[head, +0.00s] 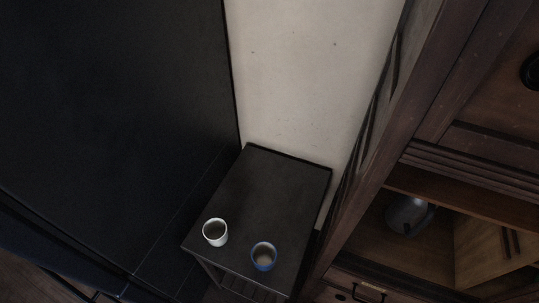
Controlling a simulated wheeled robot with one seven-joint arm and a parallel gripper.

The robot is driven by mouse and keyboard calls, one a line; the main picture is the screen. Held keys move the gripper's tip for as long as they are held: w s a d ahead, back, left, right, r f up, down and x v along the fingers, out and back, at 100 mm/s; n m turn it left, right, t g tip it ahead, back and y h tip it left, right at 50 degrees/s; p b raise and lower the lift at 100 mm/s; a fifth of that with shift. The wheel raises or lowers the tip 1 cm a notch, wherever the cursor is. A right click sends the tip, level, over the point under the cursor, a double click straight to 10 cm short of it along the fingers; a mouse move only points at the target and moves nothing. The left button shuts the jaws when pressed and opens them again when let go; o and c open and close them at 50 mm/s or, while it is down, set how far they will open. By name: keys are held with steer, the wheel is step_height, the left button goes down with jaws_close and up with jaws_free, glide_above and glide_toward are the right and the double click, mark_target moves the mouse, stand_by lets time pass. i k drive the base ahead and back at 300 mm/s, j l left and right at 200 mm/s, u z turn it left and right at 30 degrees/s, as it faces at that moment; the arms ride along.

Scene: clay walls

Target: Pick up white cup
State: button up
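The white cup (215,232) stands upright near the front left edge of a small dark table (272,190). Its open top faces up and its inside looks greyish. A blue cup (263,256) stands to its right and a little nearer, close to the table's front edge; the two are apart. My gripper is not in the head view, so I cannot see whether it is open or shut.
A tall black panel (110,110) rises left of the table and a pale clay wall (305,70) behind it. A wooden cabinet (470,130) on the right holds a dark rounded vessel (408,215). The table's back half is clear.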

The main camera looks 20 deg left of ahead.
mark_target(214, 231)
steer(key=i+u, duration=0.1)
steer(key=u, duration=1.65)
